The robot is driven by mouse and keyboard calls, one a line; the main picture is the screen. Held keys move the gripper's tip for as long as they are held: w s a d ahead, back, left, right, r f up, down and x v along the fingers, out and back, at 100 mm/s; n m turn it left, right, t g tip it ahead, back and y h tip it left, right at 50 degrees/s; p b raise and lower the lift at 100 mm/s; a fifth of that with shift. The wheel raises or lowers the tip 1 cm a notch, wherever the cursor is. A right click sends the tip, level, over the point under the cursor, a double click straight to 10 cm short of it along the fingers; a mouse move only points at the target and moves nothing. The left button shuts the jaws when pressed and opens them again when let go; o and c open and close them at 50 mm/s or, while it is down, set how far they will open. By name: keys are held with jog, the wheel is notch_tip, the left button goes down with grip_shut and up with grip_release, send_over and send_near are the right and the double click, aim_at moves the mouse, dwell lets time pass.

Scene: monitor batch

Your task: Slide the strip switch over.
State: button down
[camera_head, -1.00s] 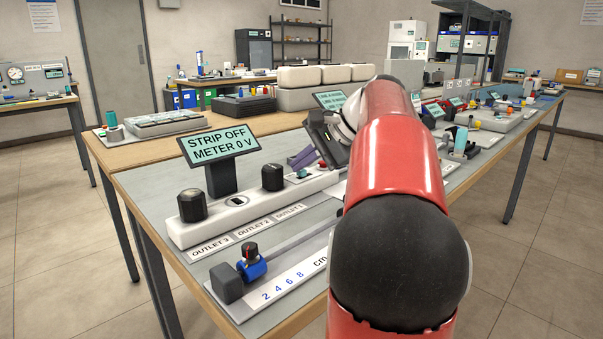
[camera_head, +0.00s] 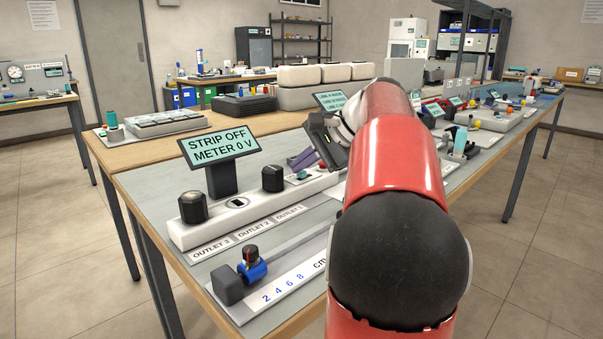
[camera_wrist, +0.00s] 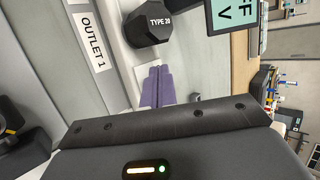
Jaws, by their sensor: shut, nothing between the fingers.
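The white power strip (camera_head: 215,227) lies on the bench with two black plugs in it, one at the left (camera_head: 193,207) and one farther right (camera_head: 272,178). A small teal piece (camera_head: 302,175) sits on the strip near its right end; I cannot tell if it is the switch. The tilted display (camera_head: 219,151) behind reads STRIP OFF, METER 0 V. My gripper (camera_head: 304,159), with purple fingers, is shut and empty just above and behind that piece. In the wrist view the fingers (camera_wrist: 157,86) are together over the strip beside the right plug (camera_wrist: 148,28). No switch shows clearly there.
Labels OUTLET 3, 2 and 1 run along the strip's front. A ruler (camera_head: 275,292) with a blue slider (camera_head: 252,268) lies in front. My arm hides the strip's right end. Other instruments (camera_head: 460,140) stand farther right on the bench.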

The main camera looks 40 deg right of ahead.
jog(key=shift+w+d+p, duration=0.15)
jog(key=shift+d+p, duration=0.5)
jog(key=shift+d, duration=0.3)
dwell(0.3)
jog(key=shift+a, duration=0.25)
jog(key=shift+r, duration=0.1)
dwell(0.3)
jog(key=r+p, duration=0.3)
jog(key=shift+s+r, duration=0.1)
jog(key=shift+s, duration=0.25)
jog(key=shift+s+d+r, duration=0.1)
jog(key=shift+s+r, duration=0.05)
jog(key=shift+r, duration=0.5)
jog(key=shift+s+r, duration=0.15)
jog(key=shift+r, duration=0.45)
jog(key=shift+s, duration=0.1)
